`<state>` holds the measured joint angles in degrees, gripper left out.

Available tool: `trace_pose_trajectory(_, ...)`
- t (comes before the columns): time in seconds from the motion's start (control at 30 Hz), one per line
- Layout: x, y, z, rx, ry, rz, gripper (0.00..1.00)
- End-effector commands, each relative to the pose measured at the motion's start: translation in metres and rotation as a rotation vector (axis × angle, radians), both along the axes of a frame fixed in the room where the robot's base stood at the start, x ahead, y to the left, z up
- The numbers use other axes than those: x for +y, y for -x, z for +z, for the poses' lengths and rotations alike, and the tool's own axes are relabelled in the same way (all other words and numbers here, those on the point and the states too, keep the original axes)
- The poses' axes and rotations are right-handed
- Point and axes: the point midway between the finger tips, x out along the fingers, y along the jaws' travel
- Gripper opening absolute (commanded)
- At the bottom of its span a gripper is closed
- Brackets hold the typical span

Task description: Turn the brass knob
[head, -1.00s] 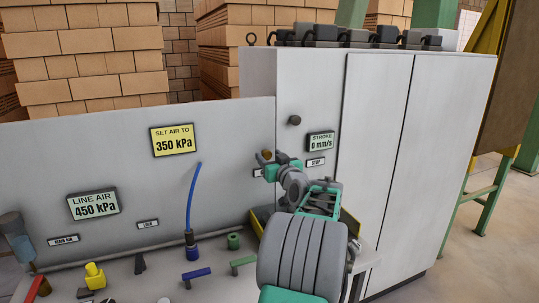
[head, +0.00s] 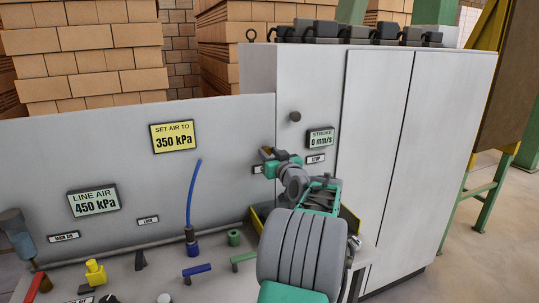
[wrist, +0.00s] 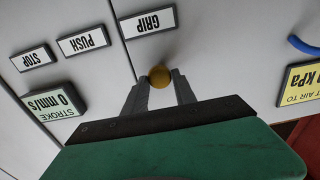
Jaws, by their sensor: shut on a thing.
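The brass knob (wrist: 160,76) is a small round ball on the grey panel, below the upside-down GRIP label (wrist: 148,22) in the wrist view. My gripper (wrist: 160,88) has its two grey fingers on either side of the knob and is shut on it. In the head view my gripper (head: 263,160) reaches the panel near its right end, and only a little of the brass shows there. The LINE AIR display (head: 94,201) reads 450 kPa. The yellow sign (head: 173,137) reads SET AIR TO 350 kPa.
The STROKE display (head: 320,139) reads 0 mm/s, on the tall grey cabinet (head: 375,150) to the right. A blue hose (head: 190,200) rises from the bench, left of my gripper. Several coloured fittings and handles stand along the bench.

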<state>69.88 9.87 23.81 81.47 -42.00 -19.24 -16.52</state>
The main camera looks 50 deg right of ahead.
Motion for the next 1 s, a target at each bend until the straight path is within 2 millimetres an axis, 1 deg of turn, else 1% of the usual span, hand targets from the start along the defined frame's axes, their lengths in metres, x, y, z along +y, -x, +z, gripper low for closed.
trace_pose_trajectory(0.27, -0.0001, 0.0002, -0.0008, -0.015, -0.025, 0.000, 0.00)
trace_pose_trajectory(0.47, -0.0003, 0.0004, -0.0019, -0.062, -0.103, 0.000, 0.00)
trace_pose_trajectory(0.67, -0.0008, 0.0007, -0.0032, -0.140, -0.238, 0.000, 0.00)
trace_pose_trajectory(1.0, -0.0018, 0.0012, -0.0019, -0.304, -0.512, 0.000, 0.00)
